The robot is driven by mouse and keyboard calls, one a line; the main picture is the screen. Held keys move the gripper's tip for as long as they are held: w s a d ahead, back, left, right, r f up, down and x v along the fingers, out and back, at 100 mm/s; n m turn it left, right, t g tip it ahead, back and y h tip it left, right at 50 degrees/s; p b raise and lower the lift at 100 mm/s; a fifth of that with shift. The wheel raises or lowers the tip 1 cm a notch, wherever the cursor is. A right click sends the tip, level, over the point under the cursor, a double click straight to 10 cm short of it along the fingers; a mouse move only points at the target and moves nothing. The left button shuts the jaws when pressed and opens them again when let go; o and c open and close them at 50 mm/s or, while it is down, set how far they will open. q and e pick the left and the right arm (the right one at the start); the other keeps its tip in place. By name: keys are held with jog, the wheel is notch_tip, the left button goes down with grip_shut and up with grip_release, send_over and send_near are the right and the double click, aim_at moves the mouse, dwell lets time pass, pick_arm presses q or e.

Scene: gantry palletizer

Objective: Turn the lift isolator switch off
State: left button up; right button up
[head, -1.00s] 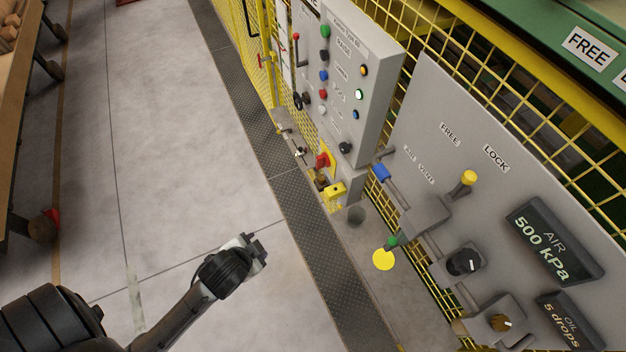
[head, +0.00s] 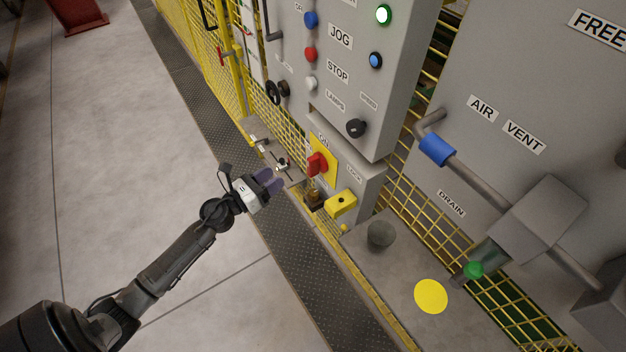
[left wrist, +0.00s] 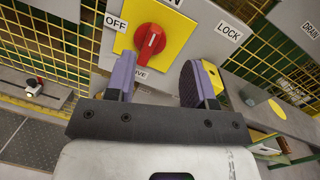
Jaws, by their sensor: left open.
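The lift isolator switch is a red rotary knob (head: 317,164) on a yellow plate (head: 325,149), on a grey box below the button panel. In the left wrist view the red knob (left wrist: 150,40) shows a pale pointer line and sits near the labels OFF (left wrist: 115,22) and LOCK (left wrist: 229,31). My left gripper (head: 275,180) is open and empty, just left of the switch and apart from it. In the left wrist view its two purple fingers (left wrist: 157,82) stand apart, with the knob beyond and between them. My right gripper is out of view.
A brass-coloured padlock (head: 315,200) and a yellow block (head: 341,203) sit just below the switch. A grey cup (head: 380,236) stands on the ledge. The blue-handled air valve (head: 437,149) is to the right.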

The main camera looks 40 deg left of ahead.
aim_at(308, 166)
pick_arm(q)
jog(key=w+d+f+m, duration=0.1)
jog(key=w, duration=0.3)
jog(key=w+f+m+g+h+b, duration=0.1)
jog(key=w, duration=0.3)
jog(key=w+d+f+m+h+b, duration=0.1)
jog(key=w+f+m, duration=0.1)
jog(key=w, duration=0.2)
jog(key=shift+w+d+f, duration=0.1)
jog(key=shift+w+d, duration=0.05)
jog(key=shift+d, duration=0.15)
jog(key=shift+x, duration=0.85)
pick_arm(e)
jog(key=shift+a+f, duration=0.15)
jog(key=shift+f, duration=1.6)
pick_arm(q)
grip_shut()
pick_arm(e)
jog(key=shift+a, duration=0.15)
